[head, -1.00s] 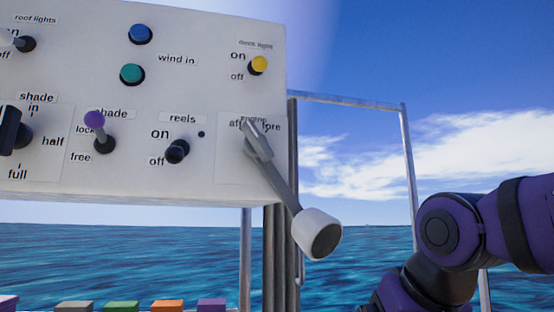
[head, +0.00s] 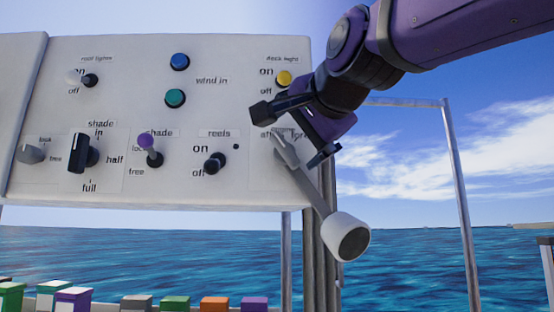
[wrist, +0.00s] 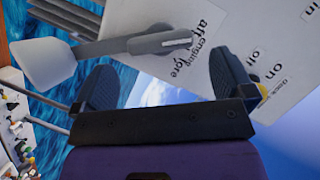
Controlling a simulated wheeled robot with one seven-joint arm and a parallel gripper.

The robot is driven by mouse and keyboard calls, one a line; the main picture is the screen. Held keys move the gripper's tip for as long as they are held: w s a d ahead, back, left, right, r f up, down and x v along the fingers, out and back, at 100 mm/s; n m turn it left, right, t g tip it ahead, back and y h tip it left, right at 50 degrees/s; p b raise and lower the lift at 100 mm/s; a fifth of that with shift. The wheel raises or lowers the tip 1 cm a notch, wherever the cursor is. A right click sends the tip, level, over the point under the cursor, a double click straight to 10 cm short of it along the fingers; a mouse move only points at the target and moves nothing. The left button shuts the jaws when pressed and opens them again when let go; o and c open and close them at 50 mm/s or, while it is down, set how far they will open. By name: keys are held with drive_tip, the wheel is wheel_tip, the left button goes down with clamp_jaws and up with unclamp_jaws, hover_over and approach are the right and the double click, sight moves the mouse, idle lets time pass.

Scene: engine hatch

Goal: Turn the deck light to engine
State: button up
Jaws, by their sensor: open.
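The yellow deck light knob (head: 284,78) sits at the panel's upper right, with "on" and "off" labels at its left. In the wrist view the yellow knob (wrist: 263,90) shows only partly, beside the right finger. The engine lever (head: 318,198), grey with a whitish end, slants down right below its "engine", "aft", "fore" label. The lever also shows in the wrist view (wrist: 135,44), across the top. My gripper (head: 294,133) is open and empty in front of the panel, below the knob and near the lever's upper end; I cannot tell whether it touches.
The white panel (head: 120,55) carries a purple shade knob (head: 146,141), a black reels switch (head: 214,163), and blue (head: 180,62) and teal (head: 175,98) buttons. Several coloured blocks line the bottom. A metal frame (head: 455,190) stands at right, with open space inside it.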

sight(288, 149)
drive_tip(key=x, duration=0.6)
drive_tip(key=c, duration=1.2)
drive_tip(key=shift+o, duration=0.2)
drive_tip(key=shift+m+t+y, duration=0.45)
drive_tip(key=shift+m, duration=0.95)
drive_tip(key=shift+m+t+y, duration=0.45)
drive_tip(key=shift+m, duration=0.95)
drive_tip(key=shift+f, duration=0.1)
